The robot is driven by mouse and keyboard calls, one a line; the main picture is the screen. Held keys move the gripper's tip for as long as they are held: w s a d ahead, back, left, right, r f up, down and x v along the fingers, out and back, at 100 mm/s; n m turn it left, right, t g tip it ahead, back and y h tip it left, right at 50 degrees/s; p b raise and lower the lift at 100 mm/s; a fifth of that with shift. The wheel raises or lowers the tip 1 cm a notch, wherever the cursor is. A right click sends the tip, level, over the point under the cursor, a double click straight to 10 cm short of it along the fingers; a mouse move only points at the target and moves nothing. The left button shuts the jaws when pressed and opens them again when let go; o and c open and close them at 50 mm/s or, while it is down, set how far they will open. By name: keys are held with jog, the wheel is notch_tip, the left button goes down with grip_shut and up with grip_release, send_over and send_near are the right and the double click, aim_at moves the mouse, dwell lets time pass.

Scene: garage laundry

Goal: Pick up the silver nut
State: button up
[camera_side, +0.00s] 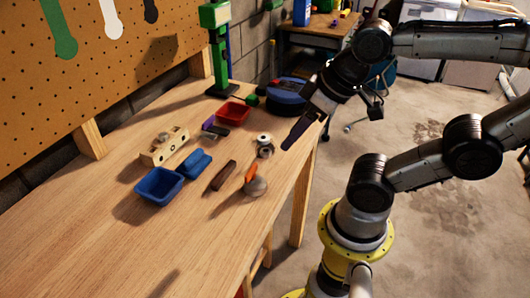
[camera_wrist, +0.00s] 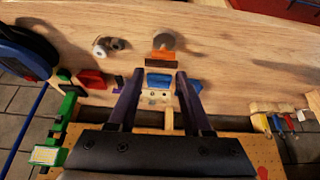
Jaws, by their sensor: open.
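A small silver, round, nut-like piece (camera_side: 264,140) lies on the wooden workbench (camera_side: 215,235) near its right edge; in the wrist view it appears at upper left (camera_wrist: 101,47). A darker part touches or adjoins it; I cannot tell if it is separate. My gripper (camera_side: 294,136) is above the bench edge, to the right of the nut in the side view. In the wrist view its two dark fingers (camera_wrist: 160,76) are spread apart with nothing held between them, and the nut lies to the left, beyond the fingertips.
A grey disc (camera_side: 256,188) with an orange piece and a dark brown bar (camera_side: 223,176) lie nearby. Blue bin (camera_side: 158,187), wooden block (camera_side: 164,146), red bin (camera_side: 234,112), blue round case (camera_side: 288,95) and green stand (camera_side: 218,55) are farther left or back. The bench front is clear.

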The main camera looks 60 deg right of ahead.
jog(key=shift+o, duration=0.2)
jog(key=o, duration=0.3)
